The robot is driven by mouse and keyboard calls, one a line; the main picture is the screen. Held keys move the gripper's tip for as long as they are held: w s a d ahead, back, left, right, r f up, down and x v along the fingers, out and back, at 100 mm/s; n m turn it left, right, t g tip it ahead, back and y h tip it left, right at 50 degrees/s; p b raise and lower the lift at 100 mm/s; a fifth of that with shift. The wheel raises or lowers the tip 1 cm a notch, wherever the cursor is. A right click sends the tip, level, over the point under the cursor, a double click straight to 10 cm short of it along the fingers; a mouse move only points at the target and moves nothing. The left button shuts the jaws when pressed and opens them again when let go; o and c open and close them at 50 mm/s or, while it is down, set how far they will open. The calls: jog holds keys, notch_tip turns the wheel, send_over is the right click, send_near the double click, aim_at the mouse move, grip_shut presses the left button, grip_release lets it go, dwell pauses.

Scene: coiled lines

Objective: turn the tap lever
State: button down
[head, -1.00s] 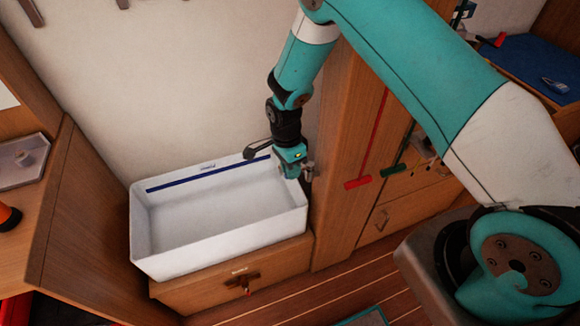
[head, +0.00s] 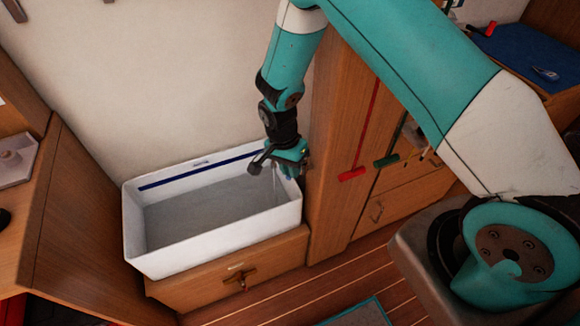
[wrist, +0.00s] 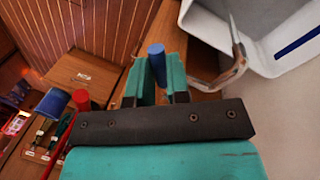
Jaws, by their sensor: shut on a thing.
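My gripper (wrist: 157,80) is shut on a blue cylindrical lever end (wrist: 157,62), which shows between its two teal fingers in the wrist view. A curved metal tap spout (wrist: 238,65) stands just right of the fingers there. In the head view my gripper (head: 292,163) is at the right back corner of the white basin (head: 137,232), and it hides the lever. A thin pale stream (head: 274,180) falls beside it into the basin, where a grey water surface (head: 210,210) lies. The basin also shows in the wrist view (wrist: 275,57).
A wooden drawer front (head: 205,287) is under the basin. A wooden post (head: 335,150) stands right beside it, with a red T-handle (head: 352,174) and a green one (head: 386,161) further right. Bare plank floor (head: 300,285) lies in front.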

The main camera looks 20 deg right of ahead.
jog(key=shift+w, duration=0.1)
jog(key=c, duration=1.1)
grip_release()
notch_tip(320, 180, up, 17)
jog(key=w+a+b, duration=0.1)
jog(key=w+a, duration=0.1)
jog(key=shift+w+b, duration=0.35)
jog(key=shift+b, duration=0.05)
jog(key=shift+r, duration=0.15)
